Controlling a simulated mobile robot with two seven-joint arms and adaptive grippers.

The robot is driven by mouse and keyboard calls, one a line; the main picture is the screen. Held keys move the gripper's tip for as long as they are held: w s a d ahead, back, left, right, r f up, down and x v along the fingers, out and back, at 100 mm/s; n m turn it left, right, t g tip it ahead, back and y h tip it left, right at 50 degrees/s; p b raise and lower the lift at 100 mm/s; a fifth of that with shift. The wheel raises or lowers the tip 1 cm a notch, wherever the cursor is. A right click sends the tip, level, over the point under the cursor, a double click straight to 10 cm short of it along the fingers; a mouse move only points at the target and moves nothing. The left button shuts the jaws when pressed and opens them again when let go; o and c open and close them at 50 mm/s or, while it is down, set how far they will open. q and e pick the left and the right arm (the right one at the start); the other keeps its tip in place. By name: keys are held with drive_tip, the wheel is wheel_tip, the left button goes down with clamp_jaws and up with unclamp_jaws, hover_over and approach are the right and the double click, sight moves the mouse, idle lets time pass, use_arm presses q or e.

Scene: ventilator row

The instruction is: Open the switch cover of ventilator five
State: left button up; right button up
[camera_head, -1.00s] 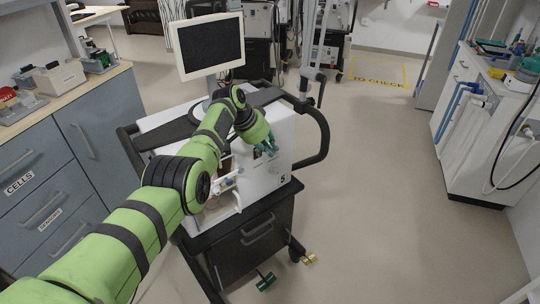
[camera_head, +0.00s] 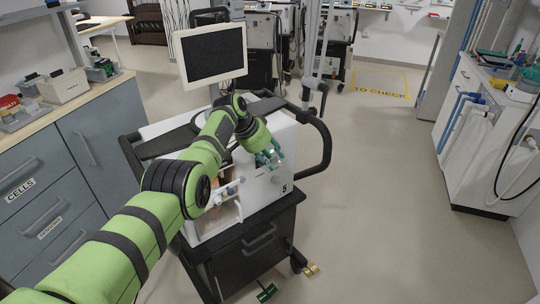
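My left gripper (camera_head: 270,158), with teal fingers, is at the upper right of the white front panel, just above the "5". The fingers look close to the panel or touching it; I cannot tell which. They hide the panel behind them, and I cannot make out the switch cover. Whether they hold anything is too small to tell. My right gripper is not in view.
A black handle rail (camera_head: 322,140) curves around the ventilator's right side. Blue-grey drawers (camera_head: 100,145) stand close on the left. A white cabinet (camera_head: 480,150) with hoses stands at the right. More ventilators stand at the back.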

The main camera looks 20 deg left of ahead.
use_arm(q)
drive_tip(key=shift+s+a+r, duration=0.1)
drive_tip(key=shift+a+r, duration=0.15)
drive_tip(key=shift+r, duration=0.25)
drive_tip(key=v, duration=1.1)
drive_tip(key=shift+s+d+f, duration=0.1)
drive_tip(key=shift+f, duration=0.05)
